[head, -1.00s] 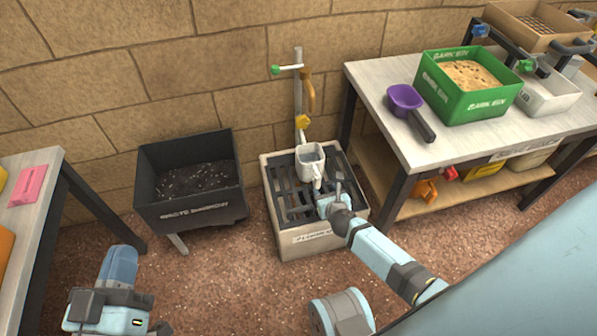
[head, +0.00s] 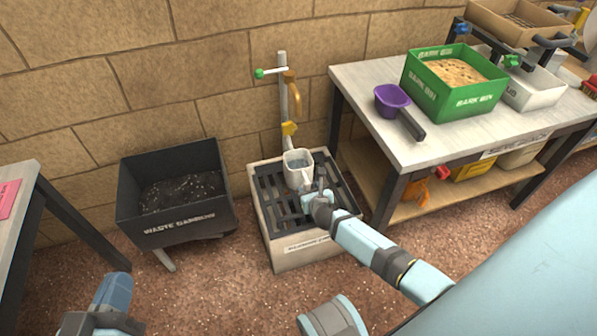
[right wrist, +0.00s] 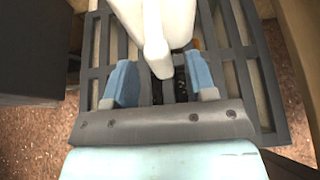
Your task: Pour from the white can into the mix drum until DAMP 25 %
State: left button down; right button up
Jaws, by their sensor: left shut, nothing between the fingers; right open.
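The white can (head: 299,168) stands upright on the dark grate (head: 272,208) of a pale drain box, below a tap. It looks pale grey-blue inside. My right gripper (head: 316,192) is open at its near side. In the right wrist view the can (right wrist: 180,15) is at the top, its handle (right wrist: 156,55) reaching down between the open fingers of my right gripper (right wrist: 160,82), with gaps on both sides. My left gripper (head: 108,305) is at the lower left, partly cut off by the frame, shut and empty. I see neither the mix drum nor a damp reading.
A tap post (head: 285,105) with a green knob rises behind the can. A black waste barrow (head: 175,222) stands left of the box. On the right bench (head: 365,90) are a purple scoop (head: 392,100) and a green bark bin (head: 440,95). Another bench edge is at left.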

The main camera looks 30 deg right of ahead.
aim_at(307, 188)
jog(key=shift+f, duration=0.1)
jog(key=shift+b+x, duration=0.6)
jog(key=shift+x, duration=0.9)
jog(key=c, duration=0.9)
notch_tip(307, 188, up, 5)
jog(key=p, duration=0.5)
jog(key=shift+p, duration=0.35)
grip_shut()
jog(key=shift+w, duration=0.1)
